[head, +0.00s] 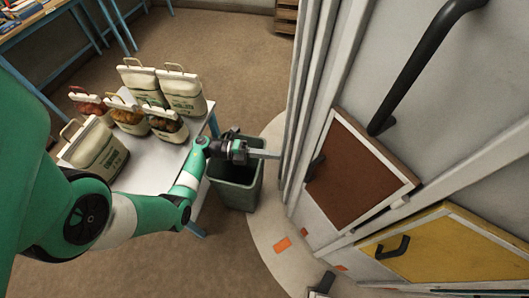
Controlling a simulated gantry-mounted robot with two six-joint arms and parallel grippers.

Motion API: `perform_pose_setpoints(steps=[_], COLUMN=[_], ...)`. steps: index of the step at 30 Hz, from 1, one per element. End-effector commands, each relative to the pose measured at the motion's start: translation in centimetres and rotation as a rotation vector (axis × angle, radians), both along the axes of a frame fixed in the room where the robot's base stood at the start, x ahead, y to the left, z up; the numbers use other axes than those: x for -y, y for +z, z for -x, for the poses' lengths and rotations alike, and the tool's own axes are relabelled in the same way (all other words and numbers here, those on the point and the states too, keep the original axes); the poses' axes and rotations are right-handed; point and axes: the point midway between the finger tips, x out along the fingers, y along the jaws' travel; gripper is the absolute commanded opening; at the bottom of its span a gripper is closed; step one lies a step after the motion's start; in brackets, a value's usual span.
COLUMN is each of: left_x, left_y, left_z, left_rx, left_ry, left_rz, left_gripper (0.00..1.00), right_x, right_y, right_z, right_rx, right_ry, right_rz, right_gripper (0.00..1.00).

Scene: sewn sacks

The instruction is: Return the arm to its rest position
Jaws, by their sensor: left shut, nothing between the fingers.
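My left arm (150,212) comes in from the left, green with white and dark joints. Its left gripper (270,154) is shut and empty, pointing right, above a dark green bin (237,190) and close to the grey upright panels. My right gripper does not show clearly. Several sewn sacks stand on a white table to the left: pale ones (182,93) at the back, ones with reddish-brown contents (128,117) in the middle, and a large pale one (95,148) in front. The gripper is apart from the sacks.
The white table (160,170) has blue legs. Tall grey panels (300,90) stand right of the gripper, with a brown board (352,178), a yellow board (440,248) and black handles (425,65). A blue-framed bench (40,22) stands at the upper left. Brown floor (235,55) lies clear behind the table.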

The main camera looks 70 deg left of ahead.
Motion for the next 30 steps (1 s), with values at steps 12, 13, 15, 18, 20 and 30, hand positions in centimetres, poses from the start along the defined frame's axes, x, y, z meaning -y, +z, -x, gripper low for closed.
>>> perform_pose_setpoints(steps=[12, 13, 15, 18, 20, 30], left_x=[-1.0, -1.0, -1.0, -0.8, 0.0, 13.7], left_y=[0.0, 0.0, 0.0, 0.0, 0.0, 15.5], left_z=[1.9, 1.9, 1.9, 1.7, 1.2, -9.6], left_rx=[0.001, 0.001, 0.001, 0.001, 0.001, 0.366], left_ry=[-0.003, -0.002, -0.002, -0.008, -0.034, -0.456], left_rz=[0.000, 0.000, 0.000, 0.000, 0.000, -0.226], left_gripper=[0.00, 0.00, 0.00, 0.00, 0.00, 0.00], right_x=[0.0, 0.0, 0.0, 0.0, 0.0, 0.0], right_y=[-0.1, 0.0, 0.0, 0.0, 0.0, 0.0], right_z=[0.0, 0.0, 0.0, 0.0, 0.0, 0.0], right_rx=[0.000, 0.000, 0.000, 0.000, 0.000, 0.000], right_ry=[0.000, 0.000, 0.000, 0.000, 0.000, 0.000], right_rz=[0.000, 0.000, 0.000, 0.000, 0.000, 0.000], right_gripper=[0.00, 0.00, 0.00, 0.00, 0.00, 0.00])
